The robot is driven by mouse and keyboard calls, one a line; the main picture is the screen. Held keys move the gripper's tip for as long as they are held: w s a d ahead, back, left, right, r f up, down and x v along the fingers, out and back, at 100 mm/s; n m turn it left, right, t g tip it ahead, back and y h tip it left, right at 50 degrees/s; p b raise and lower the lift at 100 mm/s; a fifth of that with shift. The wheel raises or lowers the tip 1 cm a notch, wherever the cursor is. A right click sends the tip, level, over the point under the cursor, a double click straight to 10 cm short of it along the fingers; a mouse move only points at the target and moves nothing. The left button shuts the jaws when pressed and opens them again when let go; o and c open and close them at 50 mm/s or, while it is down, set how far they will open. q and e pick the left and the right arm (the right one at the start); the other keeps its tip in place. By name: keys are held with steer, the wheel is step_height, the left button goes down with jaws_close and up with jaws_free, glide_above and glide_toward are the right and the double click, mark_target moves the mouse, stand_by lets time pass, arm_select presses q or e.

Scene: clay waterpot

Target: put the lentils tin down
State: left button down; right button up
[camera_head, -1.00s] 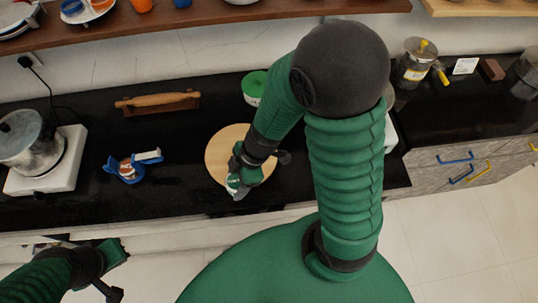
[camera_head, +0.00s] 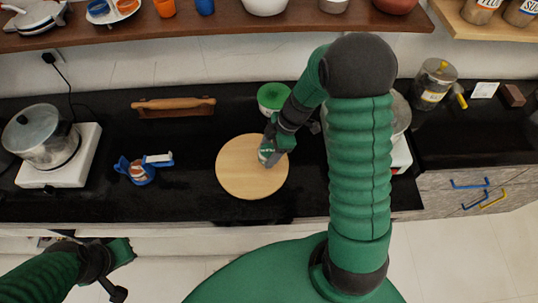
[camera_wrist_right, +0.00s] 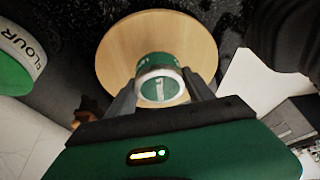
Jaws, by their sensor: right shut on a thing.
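My right gripper (camera_head: 268,155) is shut on a small green tin (camera_wrist_right: 157,66) with a pale rim and a white mark on its green end; I take it for the lentils tin, but no name is readable. The fingers (camera_wrist_right: 162,92) press on both sides of it in the right wrist view. The tin shows over a round wooden board (camera_head: 245,182); I cannot tell whether it touches the board. In the head view the tin is mostly hidden by the gripper. My left gripper (camera_head: 118,272) is at the lower left, away from the counter things; its jaws are unclear.
A green-lidded flour tin (camera_head: 274,97) stands behind the board. A blue-handled thing (camera_head: 138,172) lies left of it, a rolling pin (camera_head: 173,107) lies behind, and a metal pot (camera_head: 40,135) stands on a white stove at far left. The board's left and middle are bare.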

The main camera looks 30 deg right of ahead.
mark_target(267, 157)
steer(key=shift+w+f, duration=0.15)
steer(key=shift+f, duration=0.1)
steer(key=x, duration=0.2)
steer(key=shift+f+b, duration=0.35)
steer(key=shift+f, duration=0.15)
steer(key=shift+d, duration=0.25)
steer(key=o, duration=1.5)
steer(key=shift+s+d+f, duration=0.1)
steer(key=shift+s+d, duration=0.05)
steer(key=shift+s, duration=0.05)
steer(key=shift+o, duration=0.9)
arm_select(q)
steer(key=shift+a+f, duration=0.35)
arm_select(e)
steer(key=shift+a, duration=0.25)
